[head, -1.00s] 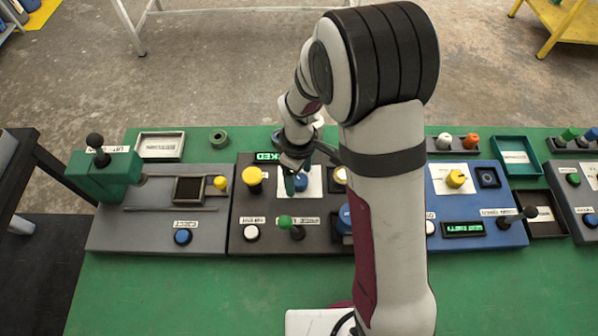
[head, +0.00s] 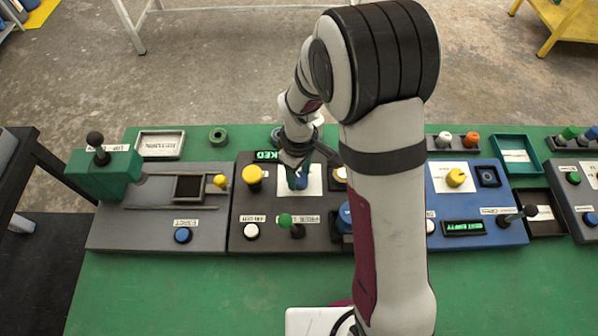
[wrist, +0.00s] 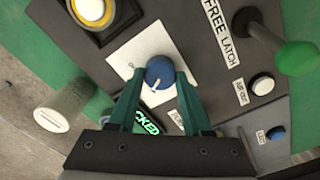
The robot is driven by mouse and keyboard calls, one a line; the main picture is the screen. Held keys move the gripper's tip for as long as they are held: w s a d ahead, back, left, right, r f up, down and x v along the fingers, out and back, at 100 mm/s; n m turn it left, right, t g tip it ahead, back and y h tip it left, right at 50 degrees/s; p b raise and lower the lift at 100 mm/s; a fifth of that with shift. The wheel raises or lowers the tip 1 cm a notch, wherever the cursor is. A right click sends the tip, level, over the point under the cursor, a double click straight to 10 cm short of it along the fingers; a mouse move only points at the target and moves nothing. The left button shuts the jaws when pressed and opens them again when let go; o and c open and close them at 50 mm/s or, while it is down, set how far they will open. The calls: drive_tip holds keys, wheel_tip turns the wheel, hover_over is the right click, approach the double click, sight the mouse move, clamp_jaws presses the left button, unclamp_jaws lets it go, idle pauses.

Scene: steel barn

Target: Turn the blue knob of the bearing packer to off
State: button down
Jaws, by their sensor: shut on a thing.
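The blue knob (wrist: 158,69) sits on a white plate (wrist: 126,51) on the dark grey panel. It has a white pointer line, which in the wrist view points toward the picture's lower left. My gripper (wrist: 160,76) is shut on the knob, one green finger on each side. In the head view my gripper (head: 298,178) is over the white plate and hides most of the knob. The plate's markings are too small to read.
A yellow button (head: 253,175) stands left of the plate and a green-topped lever (head: 285,220) in front of it. A lit green display (head: 267,155) ending in "CKED" is behind. A white button (head: 251,232) is at front left.

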sight(300, 177)
drive_tip(key=m, duration=0.6)
drive_tip(key=shift+d, duration=0.1)
drive_tip(key=m, duration=0.6)
drive_tip(key=shift+m, duration=0.3)
idle(0.4)
drive_tip(key=shift+c, duration=1.7)
unclamp_jaws()
wheel_tip(300, 177, up, 16)
